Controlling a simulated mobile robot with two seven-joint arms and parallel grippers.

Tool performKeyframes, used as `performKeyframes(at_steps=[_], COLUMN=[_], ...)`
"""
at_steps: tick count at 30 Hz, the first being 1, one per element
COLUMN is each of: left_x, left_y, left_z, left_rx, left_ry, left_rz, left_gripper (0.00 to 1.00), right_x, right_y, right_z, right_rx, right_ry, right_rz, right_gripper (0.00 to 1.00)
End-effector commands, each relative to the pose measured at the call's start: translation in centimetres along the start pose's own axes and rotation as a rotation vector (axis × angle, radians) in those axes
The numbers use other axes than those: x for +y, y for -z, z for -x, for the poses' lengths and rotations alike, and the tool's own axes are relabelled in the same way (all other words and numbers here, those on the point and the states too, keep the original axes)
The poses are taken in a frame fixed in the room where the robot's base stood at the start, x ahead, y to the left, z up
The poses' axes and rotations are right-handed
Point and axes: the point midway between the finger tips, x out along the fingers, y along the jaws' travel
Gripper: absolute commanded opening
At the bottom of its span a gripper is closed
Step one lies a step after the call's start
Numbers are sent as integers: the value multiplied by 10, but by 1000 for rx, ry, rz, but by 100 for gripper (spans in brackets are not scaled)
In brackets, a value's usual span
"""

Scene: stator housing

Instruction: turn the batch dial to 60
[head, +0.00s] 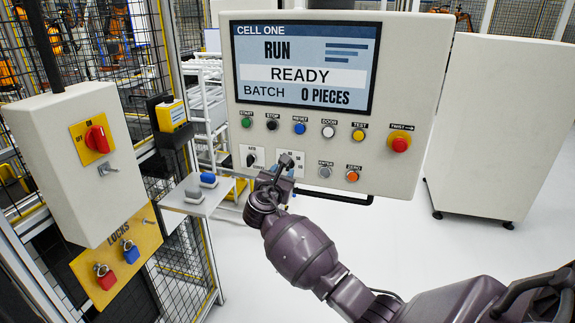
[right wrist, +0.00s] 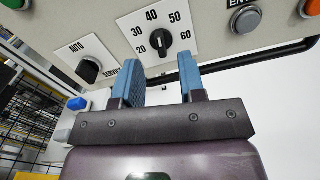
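The batch dial (right wrist: 161,41) is a black knob on a white plate marked 20, 30, 40, 50 and 60, seen in the right wrist view. Its pointer appears to be turned up toward the 40, though the exact angle is hard to read. My right gripper (right wrist: 162,78) is open, with its two blue fingers apart just below the knob and nothing visible between them. In the head view my right gripper (head: 278,172) is in front of the dial's plate (head: 298,158) and hides part of it. My left gripper is not in view.
The control panel (head: 410,95) has a screen (head: 305,65) reading RUN, READY, BATCH 0 PIECES. An AUTO/SERVICE selector (right wrist: 88,70) is left of the dial; an ENTER button (right wrist: 246,19) is right. A black handle bar (head: 333,196) runs below. A small shelf (head: 190,208) stands left.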

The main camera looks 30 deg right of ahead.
Motion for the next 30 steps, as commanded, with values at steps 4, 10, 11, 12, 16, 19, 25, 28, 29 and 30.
performKeyframes(at_steps=[4, 10, 11, 12, 16, 19, 25, 28, 29, 30], left_x=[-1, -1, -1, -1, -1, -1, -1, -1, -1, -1], left_y=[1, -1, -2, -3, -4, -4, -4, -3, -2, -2], left_z=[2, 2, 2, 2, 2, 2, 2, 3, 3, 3], left_rx=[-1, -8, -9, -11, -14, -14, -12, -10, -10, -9], left_ry=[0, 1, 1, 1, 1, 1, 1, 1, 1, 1], left_rz=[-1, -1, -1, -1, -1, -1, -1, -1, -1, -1], left_gripper=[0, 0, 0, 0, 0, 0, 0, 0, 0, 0], right_x=[0, 0, 0, 0, 0, 0, 0, 0, 0, 0], right_y=[-1, 0, 0, 0, 0, 0, 0, 0, 0, 0], right_z=[-25, -47, -49, -51, -54, -55, -55, -55, -55, -54], right_rx=[-1, 0, 0, 0, 1, 1, 1, 1, 1, 1], right_ry=[1, 1, 1, 0, -1, -1, -1, -1, -1, -1], right_rz=[2, 1, 0, -1, -2, -2, -2, -2, -2, -2], right_gripper=[37, 37, 37, 37, 37, 37, 28, 13, 8, 2])
